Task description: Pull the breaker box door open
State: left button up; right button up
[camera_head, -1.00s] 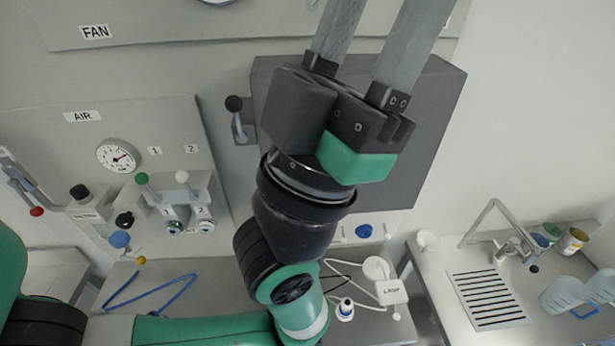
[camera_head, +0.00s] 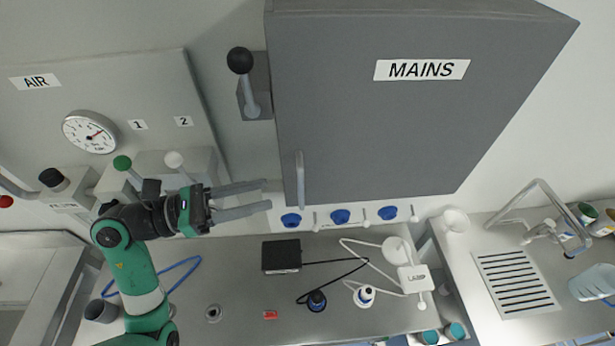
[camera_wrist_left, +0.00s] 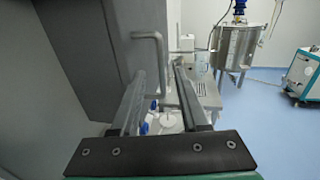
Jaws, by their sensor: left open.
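The breaker box (camera_head: 400,120) is a dark grey cabinet on the wall labelled MAINS, and its door looks shut. A vertical bar handle (camera_head: 300,180) sits at the door's lower left. My left gripper (camera_head: 269,194) is open and empty, left of the handle and apart from it, with its fingers pointing right. In the left wrist view the handle (camera_wrist_left: 162,60) shows ahead, around the gap between the fingertips of my left gripper (camera_wrist_left: 160,70). The box (camera_wrist_left: 80,50) fills the upper left there. My right gripper is not in view.
A black-knobbed lever (camera_head: 245,85) stands left of the box. Blue sockets (camera_head: 340,216) line the wall below it. The bench (camera_head: 240,300) holds a black box (camera_head: 281,257) and cables. An air panel (camera_head: 130,100) with valves is at left, a sink (camera_head: 515,280) at right.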

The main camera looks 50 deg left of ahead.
aim_at(318, 181)
pick_arm(q)
jog(key=p+x, duration=0.2)
jog(key=x, duration=0.9)
jog(key=shift+w+d+r, duration=0.15)
jog(key=shift+w+d, duration=0.1)
jog(key=shift+w, duration=0.05)
grip_shut()
dwell(0.9)
